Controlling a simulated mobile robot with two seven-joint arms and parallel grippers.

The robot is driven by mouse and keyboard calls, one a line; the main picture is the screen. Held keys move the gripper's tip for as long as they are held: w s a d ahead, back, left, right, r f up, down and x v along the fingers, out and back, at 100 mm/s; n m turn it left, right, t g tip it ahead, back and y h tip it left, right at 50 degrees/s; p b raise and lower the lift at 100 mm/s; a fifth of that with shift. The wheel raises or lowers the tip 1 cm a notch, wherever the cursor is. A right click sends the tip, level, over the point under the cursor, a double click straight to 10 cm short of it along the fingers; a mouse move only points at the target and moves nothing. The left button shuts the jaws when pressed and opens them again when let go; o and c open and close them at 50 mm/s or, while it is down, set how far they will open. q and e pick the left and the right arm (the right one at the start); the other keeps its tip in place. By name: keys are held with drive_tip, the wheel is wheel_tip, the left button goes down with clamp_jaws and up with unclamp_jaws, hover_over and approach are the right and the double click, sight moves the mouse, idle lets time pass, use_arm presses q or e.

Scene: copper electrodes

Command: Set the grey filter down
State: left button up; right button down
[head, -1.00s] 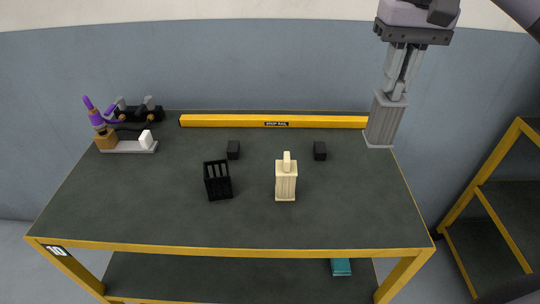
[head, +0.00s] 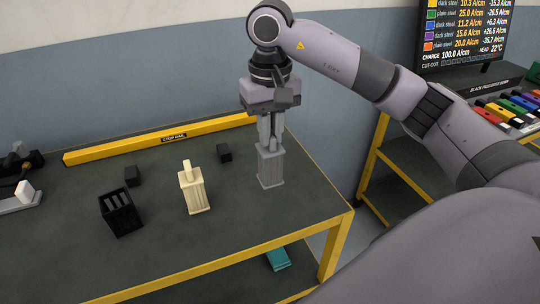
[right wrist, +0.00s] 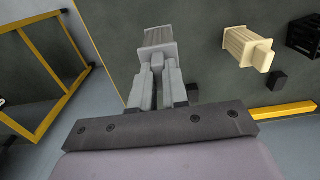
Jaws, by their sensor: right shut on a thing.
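The grey filter (head: 270,168) is a ribbed upright block at the right part of the dark table top (head: 150,245). My right gripper (head: 270,146) is above it, shut on its top. The filter's base appears at the table surface; I cannot tell whether it touches. In the right wrist view the grey filter (right wrist: 158,37) shows beyond the fingers of my right gripper (right wrist: 158,62). My left gripper is not in view.
A cream filter (head: 194,192) stands left of the grey one, then a black slotted holder (head: 119,214). Two small black blocks (head: 224,152) (head: 132,176) lie behind them. A yellow stop rail (head: 160,138) runs along the back. The table's right edge is close to the grey filter.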

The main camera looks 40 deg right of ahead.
sight(270, 154)
drive_tip(key=shift+f, duration=2.75)
drive_tip(key=shift+f, duration=0.15)
drive_tip(key=c, duration=1.1)
unclamp_jaws()
wheel_tip(270, 154, up, 12)
drive_tip(key=shift+r+p, duration=0.2)
drive_tip(key=shift+p, duration=0.25)
